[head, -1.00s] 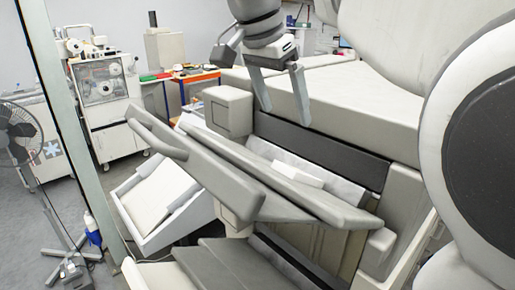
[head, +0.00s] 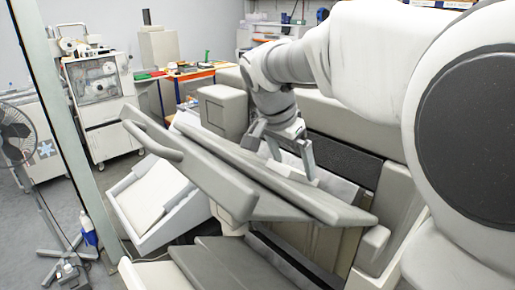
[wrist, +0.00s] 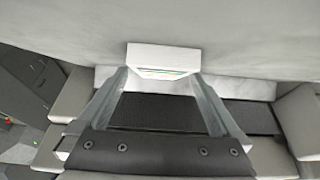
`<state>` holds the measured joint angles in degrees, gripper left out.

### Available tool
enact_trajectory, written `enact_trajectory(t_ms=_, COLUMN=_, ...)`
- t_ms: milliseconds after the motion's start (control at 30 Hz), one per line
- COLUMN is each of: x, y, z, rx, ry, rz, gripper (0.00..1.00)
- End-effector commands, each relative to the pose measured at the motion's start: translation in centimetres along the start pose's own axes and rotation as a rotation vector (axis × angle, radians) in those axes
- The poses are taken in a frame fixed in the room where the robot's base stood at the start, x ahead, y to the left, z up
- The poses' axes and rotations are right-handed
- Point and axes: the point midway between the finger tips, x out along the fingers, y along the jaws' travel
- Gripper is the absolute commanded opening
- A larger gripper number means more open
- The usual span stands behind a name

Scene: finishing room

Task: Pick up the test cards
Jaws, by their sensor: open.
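The test cards (wrist: 164,58) are a small white stack with coloured stripes on the near face, seen in the wrist view. They lie in the machine's open trough, against a pale surface. My gripper (wrist: 160,76) is open, its two fingers pointing at the stack, with the tips near its left and right ends. I cannot tell whether they touch it. In the head view my gripper (head: 292,170) reaches down into the trough behind the tilted grey panel, and the cards are mostly hidden there.
The long tilted grey panels (head: 190,160) of the machine stand in front of the trough. A dark strip (head: 345,158) runs behind it. A white tray (head: 150,205) is at the left. A fan (head: 18,135) and a wheeled machine (head: 100,90) stand farther back.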

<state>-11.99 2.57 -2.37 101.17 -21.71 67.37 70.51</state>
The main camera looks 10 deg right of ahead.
Motion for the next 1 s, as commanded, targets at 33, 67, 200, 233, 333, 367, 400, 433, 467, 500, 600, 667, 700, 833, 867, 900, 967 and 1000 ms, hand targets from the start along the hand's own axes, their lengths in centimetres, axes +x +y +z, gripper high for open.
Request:
enact_trajectory(t_ms=33, x=0.55, y=0.06, z=-0.01, rx=0.000, ry=-0.001, rz=0.003, gripper=1.00)
enact_trajectory(t_ms=67, x=0.81, y=0.05, z=0.00, rx=0.000, ry=-0.001, rz=0.002, gripper=1.00)
enact_trajectory(t_ms=200, x=1.25, y=0.03, z=-0.01, rx=0.001, ry=0.000, rz=0.001, gripper=1.00)
enact_trajectory(t_ms=233, x=1.25, y=0.02, z=-0.01, rx=0.000, ry=0.000, rz=0.000, gripper=1.00)
enact_trajectory(t_ms=333, x=1.23, y=0.02, z=-0.01, rx=0.000, ry=0.000, rz=0.000, gripper=1.00)
enact_trajectory(t_ms=367, x=1.23, y=0.02, z=-0.01, rx=0.000, ry=0.000, rz=0.000, gripper=0.98)
enact_trajectory(t_ms=400, x=1.22, y=0.02, z=0.00, rx=0.000, ry=0.000, rz=0.000, gripper=0.91)
enact_trajectory(t_ms=433, x=1.22, y=0.01, z=0.00, rx=0.000, ry=0.000, rz=0.000, gripper=0.86)
enact_trajectory(t_ms=467, x=1.21, y=0.01, z=0.00, rx=0.000, ry=0.000, rz=0.000, gripper=0.80)
enact_trajectory(t_ms=500, x=1.21, y=0.01, z=0.00, rx=0.000, ry=0.000, rz=0.000, gripper=0.73)
enact_trajectory(t_ms=600, x=1.20, y=0.01, z=0.00, rx=0.000, ry=0.000, rz=0.000, gripper=0.55)
enact_trajectory(t_ms=667, x=1.19, y=0.01, z=0.00, rx=0.000, ry=0.000, rz=0.000, gripper=0.44)
enact_trajectory(t_ms=700, x=1.19, y=0.01, z=0.00, rx=0.000, ry=0.000, rz=0.000, gripper=0.37)
enact_trajectory(t_ms=833, x=1.18, y=0.01, z=0.00, rx=0.000, ry=0.000, rz=0.000, gripper=0.14)
enact_trajectory(t_ms=867, x=1.15, y=0.00, z=-0.02, rx=0.000, ry=0.000, rz=-0.001, gripper=0.13)
enact_trajectory(t_ms=900, x=1.15, y=0.00, z=-0.02, rx=0.000, ry=0.000, rz=-0.001, gripper=0.13)
enact_trajectory(t_ms=967, x=1.15, y=0.00, z=-0.02, rx=0.000, ry=0.000, rz=-0.001, gripper=0.12)
enact_trajectory(t_ms=1000, x=1.15, y=0.00, z=-0.02, rx=0.000, ry=0.000, rz=-0.001, gripper=0.12)
